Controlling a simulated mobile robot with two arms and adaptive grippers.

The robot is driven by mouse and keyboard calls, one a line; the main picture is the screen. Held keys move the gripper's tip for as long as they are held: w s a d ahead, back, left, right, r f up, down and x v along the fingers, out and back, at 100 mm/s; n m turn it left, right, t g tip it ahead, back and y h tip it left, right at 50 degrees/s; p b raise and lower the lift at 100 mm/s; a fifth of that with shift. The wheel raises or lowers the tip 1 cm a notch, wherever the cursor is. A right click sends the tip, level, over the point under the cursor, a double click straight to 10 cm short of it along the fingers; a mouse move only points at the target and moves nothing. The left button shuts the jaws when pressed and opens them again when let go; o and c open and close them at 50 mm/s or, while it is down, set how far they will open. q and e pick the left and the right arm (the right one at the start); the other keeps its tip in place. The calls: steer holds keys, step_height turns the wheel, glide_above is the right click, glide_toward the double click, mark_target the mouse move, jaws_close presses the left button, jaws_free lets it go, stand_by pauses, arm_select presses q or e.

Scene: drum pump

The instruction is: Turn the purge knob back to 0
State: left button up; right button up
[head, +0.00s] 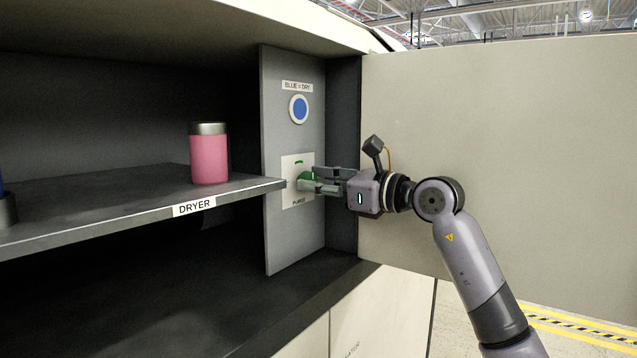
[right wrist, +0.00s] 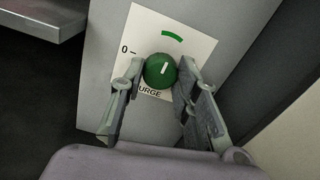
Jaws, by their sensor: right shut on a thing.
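The green purge knob (right wrist: 158,71) sits on a white plate (right wrist: 139,32) on the grey panel. Its white pointer line points up, toward a green arc, and not at the 0 mark (right wrist: 125,49) on the left of the plate. The knob also shows in the head view (head: 309,177), partly covered by my fingers. My right gripper (right wrist: 160,84) is shut on the knob, with one finger on each side of it; it reaches in from the right in the head view (head: 307,184). My left gripper is not in view.
A blue round indicator (head: 299,109) labelled BLUE = DRY is above the plate. A pink canister (head: 209,155) with a grey lid stands on the DRYER shelf (head: 110,215), whose edge ends close to the knob. A large beige door panel (head: 540,130) stands behind my right arm.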

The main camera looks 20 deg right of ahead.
steer(key=shift+n, duration=0.4)
steer(key=n+b, duration=0.4)
steer(key=n, duration=1.3)
steer(key=shift+b, duration=0.3)
steer(key=shift+f, duration=0.1)
steer(key=o, duration=1.2)
steer(key=shift+s, duration=0.1)
steer(key=v, duration=1.2)
